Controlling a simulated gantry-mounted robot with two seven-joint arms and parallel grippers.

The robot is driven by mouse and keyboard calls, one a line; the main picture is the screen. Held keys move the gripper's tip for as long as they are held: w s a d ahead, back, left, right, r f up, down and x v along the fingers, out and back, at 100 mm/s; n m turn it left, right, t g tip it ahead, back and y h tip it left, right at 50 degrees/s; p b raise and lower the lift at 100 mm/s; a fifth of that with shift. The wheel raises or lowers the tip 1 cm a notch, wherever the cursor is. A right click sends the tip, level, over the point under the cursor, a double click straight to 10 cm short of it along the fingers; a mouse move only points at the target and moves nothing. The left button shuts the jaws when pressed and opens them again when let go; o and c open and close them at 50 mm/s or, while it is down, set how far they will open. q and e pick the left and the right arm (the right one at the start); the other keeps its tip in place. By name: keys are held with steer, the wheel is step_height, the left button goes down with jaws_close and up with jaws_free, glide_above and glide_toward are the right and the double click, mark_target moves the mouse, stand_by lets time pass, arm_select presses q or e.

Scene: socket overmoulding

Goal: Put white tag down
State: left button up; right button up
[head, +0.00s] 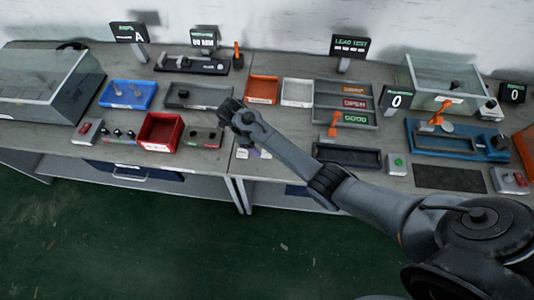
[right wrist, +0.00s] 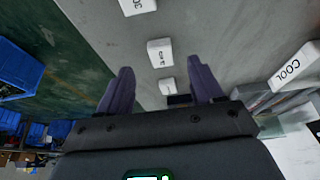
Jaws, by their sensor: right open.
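Several small white tags with dark lettering lie on the grey bench near its front edge. In the right wrist view one white tag (right wrist: 160,52) lies beyond my fingertips, with a smaller-looking tag (right wrist: 167,86) closer in. Another tag (right wrist: 137,6) is at the top edge, and one marked COOL (right wrist: 289,66) is at the right. In the head view a white tag (head: 242,153) shows just below my right wrist. My right gripper (head: 231,108) is open above the bench; its fingers (right wrist: 160,80) hold nothing. My left gripper is not in view.
A red bin (head: 160,131), a grey tray (head: 197,95), an orange tray (head: 263,89) and a white tray (head: 297,92) surround the gripper. Labelled sorting trays (head: 343,103) stand to the right. The bench's front edge drops to a green floor (head: 150,240).

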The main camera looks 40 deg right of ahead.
steer(key=shift+x, duration=2.65)
steer(key=shift+c, duration=0.5)
steer(key=c, duration=1.1)
steer(key=shift+r, duration=0.1)
